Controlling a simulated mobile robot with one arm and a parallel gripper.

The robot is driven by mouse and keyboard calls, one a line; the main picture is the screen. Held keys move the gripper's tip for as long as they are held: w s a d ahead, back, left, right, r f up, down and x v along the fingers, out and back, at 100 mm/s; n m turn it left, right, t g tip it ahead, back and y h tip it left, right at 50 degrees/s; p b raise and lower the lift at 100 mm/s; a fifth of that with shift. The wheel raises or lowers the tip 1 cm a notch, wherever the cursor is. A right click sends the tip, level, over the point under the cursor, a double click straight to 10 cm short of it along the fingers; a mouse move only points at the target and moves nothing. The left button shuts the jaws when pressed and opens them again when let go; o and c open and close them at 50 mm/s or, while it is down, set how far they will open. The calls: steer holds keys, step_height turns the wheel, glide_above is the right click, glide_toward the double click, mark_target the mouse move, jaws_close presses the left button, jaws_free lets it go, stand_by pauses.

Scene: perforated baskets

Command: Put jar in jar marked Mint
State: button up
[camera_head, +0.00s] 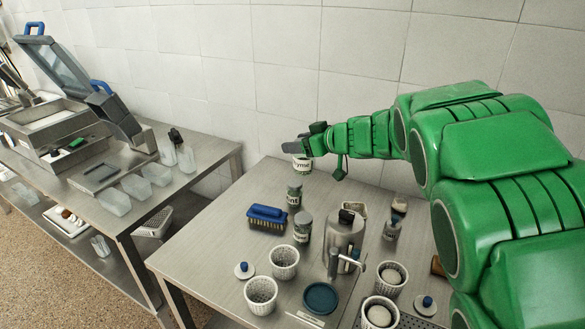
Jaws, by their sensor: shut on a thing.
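My gripper (303,149), at the end of my green arm, is at the back of the near table. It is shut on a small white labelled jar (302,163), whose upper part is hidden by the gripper. Part of its dark label shows, but I cannot read it surely. Two small jars with pale labels stand upright in front of it: a farther jar (294,194) and a nearer jar (304,225). Their labels are too small to read, so I cannot tell which is marked Mint.
A blue brush (267,216) lies left of the jars. A metal pot (344,232) stands to their right. Perforated white cups (285,259), blue-knobbed lids (244,270) and a blue dish (320,298) fill the front. The table's back left is clear. A wall stands close behind.

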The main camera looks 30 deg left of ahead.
steer(key=shift+w+a+f, duration=1.3)
steer(key=shift+w+f, duration=0.35)
steer(key=shift+f, duration=0.4)
steer(key=shift+w+a+f, duration=1.25)
steer(key=shift+w+f, duration=0.4)
steer(key=shift+f, duration=0.4)
steer(key=shift+w+a+f, duration=1.3)
steer(key=shift+w+f, duration=0.35)
steer(key=shift+f, duration=0.4)
steer(key=shift+f, duration=0.2)
steer(key=o, duration=1.2)
steer(key=shift+d+r, duration=0.1)
steer(key=shift+r, duration=0.15)
steer(key=v, duration=1.1)
steer(key=shift+d, duration=0.35)
